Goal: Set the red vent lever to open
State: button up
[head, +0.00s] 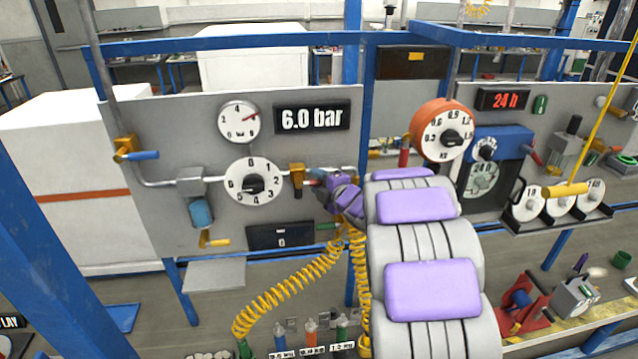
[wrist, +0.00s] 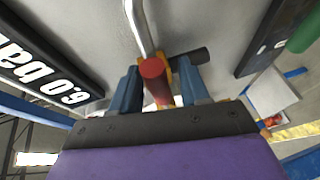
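The red lever (wrist: 154,72) shows end-on in the wrist view, on an orange valve body fixed to a pipe. My gripper (wrist: 160,84) has one blue finger on each side of it. The fingers are apart, with a visible gap at least on the right, so it is open around the lever and not clamped. In the head view my gripper (head: 318,179) is just right of the orange valve (head: 297,174), and it hides most of the lever there. I cannot tell the lever's exact angle.
The grey panel (head: 190,115) carries a pressure gauge (head: 239,121), a 6.0 bar display (head: 311,117) and a numbered dial (head: 253,182). A blue-handled valve (head: 140,155) is at its left. Yellow coiled hoses (head: 285,291) hang below my gripper. Another red handle (head: 404,157) stands to the right.

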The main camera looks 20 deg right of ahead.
grip_shut()
